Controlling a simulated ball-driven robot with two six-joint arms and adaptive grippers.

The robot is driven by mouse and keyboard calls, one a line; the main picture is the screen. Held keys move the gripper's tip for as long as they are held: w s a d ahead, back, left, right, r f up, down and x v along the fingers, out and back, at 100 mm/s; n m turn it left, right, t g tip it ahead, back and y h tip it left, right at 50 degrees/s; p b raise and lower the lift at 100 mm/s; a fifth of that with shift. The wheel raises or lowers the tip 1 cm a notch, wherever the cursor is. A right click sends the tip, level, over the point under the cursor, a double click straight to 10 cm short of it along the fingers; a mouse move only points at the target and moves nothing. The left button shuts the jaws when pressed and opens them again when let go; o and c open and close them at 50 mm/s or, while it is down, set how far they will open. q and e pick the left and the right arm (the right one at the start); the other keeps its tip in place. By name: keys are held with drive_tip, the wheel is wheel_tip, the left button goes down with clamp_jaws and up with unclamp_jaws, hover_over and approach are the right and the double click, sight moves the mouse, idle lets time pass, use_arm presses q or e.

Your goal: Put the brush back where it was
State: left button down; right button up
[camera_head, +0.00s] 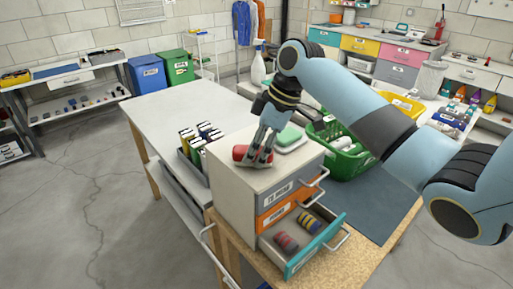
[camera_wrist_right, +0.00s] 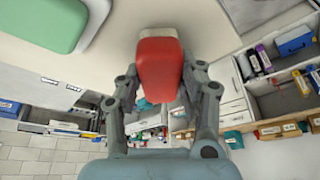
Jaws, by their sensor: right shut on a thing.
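My right gripper (camera_head: 258,152) is shut on a red block-like item (camera_head: 240,154) with a rounded end, over the top of the small drawer cabinet (camera_head: 232,182). In the right wrist view the red item (camera_wrist_right: 160,72) sits between the fingers (camera_wrist_right: 160,90). I take it for the brush, but its bristles do not show. I cannot tell whether it touches the cabinet top. The cabinet's bottom teal-fronted drawer (camera_head: 318,247) is open, with striped, dark-and-reddish items (camera_head: 286,243) inside. The grey and orange drawers above are closed. My left gripper is not in view.
A green block (camera_head: 289,136) on a white dish stands behind the gripper on the cabinet top. A green basket (camera_head: 345,163) is to the right. The white table (camera_head: 170,110) beyond is mostly bare.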

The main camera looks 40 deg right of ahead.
drive_tip(key=o, duration=1.1)
drive_tip(key=b+v, duration=0.2)
drive_tip(key=v, duration=1)
